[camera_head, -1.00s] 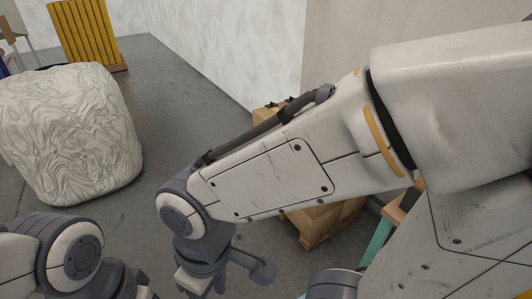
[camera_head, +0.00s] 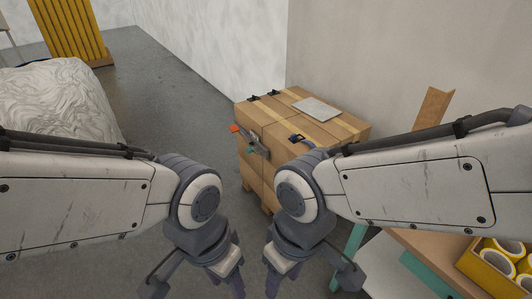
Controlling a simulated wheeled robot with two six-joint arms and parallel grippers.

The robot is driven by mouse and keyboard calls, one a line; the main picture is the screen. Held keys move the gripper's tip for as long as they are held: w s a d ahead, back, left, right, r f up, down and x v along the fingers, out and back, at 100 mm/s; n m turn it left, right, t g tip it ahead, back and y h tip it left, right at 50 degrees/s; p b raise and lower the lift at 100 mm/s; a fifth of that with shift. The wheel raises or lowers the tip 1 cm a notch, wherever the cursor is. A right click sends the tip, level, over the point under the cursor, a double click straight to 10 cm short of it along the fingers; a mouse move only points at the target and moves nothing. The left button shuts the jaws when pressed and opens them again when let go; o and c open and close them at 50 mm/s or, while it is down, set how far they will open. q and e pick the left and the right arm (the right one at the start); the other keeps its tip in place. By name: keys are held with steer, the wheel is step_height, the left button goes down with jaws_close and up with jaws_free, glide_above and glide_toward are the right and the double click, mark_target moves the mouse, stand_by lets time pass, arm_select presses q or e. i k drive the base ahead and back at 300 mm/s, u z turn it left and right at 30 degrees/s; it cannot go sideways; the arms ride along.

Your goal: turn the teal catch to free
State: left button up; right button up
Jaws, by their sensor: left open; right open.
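A small teal-green piece (camera_head: 250,149), likely the catch, shows on a grey metal fitting (camera_head: 259,143) at the left edge of a tan box. An orange tip (camera_head: 235,128) sticks out of the same fitting. The catch is tiny here and its setting cannot be told. My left gripper (camera_head: 195,282) points down at the bottom of the view, open and empty, nearer to me than the box. My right gripper (camera_head: 311,282) is open and empty just to its right. Neither touches the fitting.
The tan box (camera_head: 345,133) stands by the wall with a grey plate (camera_head: 316,109) and black clips on top. A table (camera_head: 425,250) at right carries a yellow crate (camera_head: 475,265) of tape rolls. Grey floor between is clear.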

mark_target(250, 151)
steer(key=u, duration=0.35)
steer(key=i, duration=1.7)
steer(key=u, duration=0.5)
